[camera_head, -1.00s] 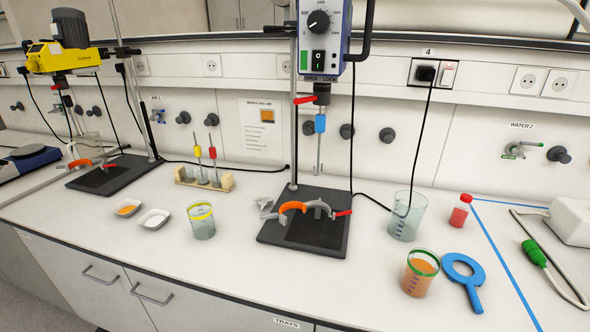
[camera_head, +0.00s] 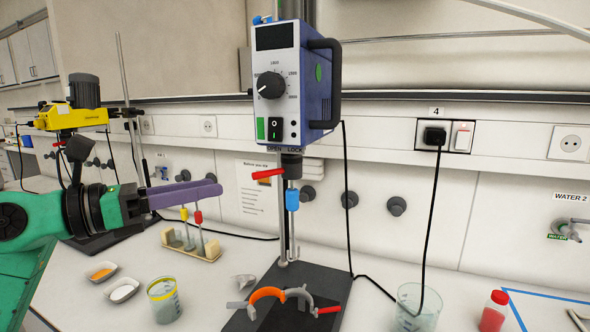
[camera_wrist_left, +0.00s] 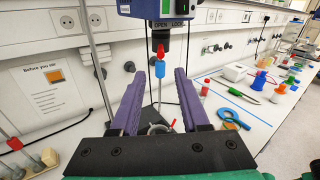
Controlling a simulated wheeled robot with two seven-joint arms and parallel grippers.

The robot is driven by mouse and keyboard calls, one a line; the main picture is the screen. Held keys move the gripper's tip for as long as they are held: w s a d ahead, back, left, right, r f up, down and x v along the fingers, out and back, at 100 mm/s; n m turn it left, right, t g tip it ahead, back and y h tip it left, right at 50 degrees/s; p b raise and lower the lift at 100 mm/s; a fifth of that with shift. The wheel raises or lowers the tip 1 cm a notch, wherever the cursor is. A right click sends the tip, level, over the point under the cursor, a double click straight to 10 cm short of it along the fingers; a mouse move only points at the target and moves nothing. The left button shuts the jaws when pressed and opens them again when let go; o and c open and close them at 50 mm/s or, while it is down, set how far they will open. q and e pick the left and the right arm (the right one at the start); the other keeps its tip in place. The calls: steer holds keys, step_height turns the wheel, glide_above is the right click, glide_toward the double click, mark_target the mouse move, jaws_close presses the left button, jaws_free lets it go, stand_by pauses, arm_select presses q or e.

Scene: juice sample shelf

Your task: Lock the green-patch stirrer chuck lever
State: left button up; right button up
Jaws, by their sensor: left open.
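The stirrer (camera_head: 290,85) with the green patch (camera_head: 260,128) hangs on its stand in the head view. Its red chuck lever (camera_head: 267,173) sticks out to the left of the black chuck (camera_head: 291,166), under the OPEN label; LOCK is printed to the right. The lever also shows in the left wrist view (camera_wrist_left: 160,51), end-on, above a blue collar (camera_wrist_left: 160,69). My left gripper (camera_head: 216,190) has purple fingers, open and empty, left of the lever and slightly lower. In the left wrist view its fingers (camera_wrist_left: 159,74) frame the chuck, apart from it.
A rack with red and yellow stirring rods (camera_head: 193,246) stands below my left gripper. A yellow stirrer (camera_head: 75,117) is behind my left arm. An orange clamp (camera_head: 268,293) sits low on the stand. A glass beaker (camera_head: 416,308) and red-capped bottle (camera_head: 493,312) are at right.

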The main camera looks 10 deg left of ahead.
mark_target(263, 175)
arm_select(q)
steer(key=p+x, duration=0.2)
steer(key=x, duration=0.1)
steer(key=p+x, duration=0.1)
steer(key=x, duration=0.2)
steer(key=r+p+x, duration=0.1)
steer(key=p+x, duration=0.1)
steer(key=shift+w+d+p, duration=0.15)
steer(key=shift+d+p, duration=0.2)
steer(key=shift+d, duration=0.05)
steer(key=shift+p+x, duration=0.4)
steer(key=shift+x, duration=0.8)
steer(key=shift+a+f, duration=0.25)
steer(key=shift+d, duration=0.15)
jaws_close()
arm_select(e)
steer(key=s+a+r, duration=0.3)
steer(key=r, duration=0.4)
steer(key=shift+a, duration=0.25)
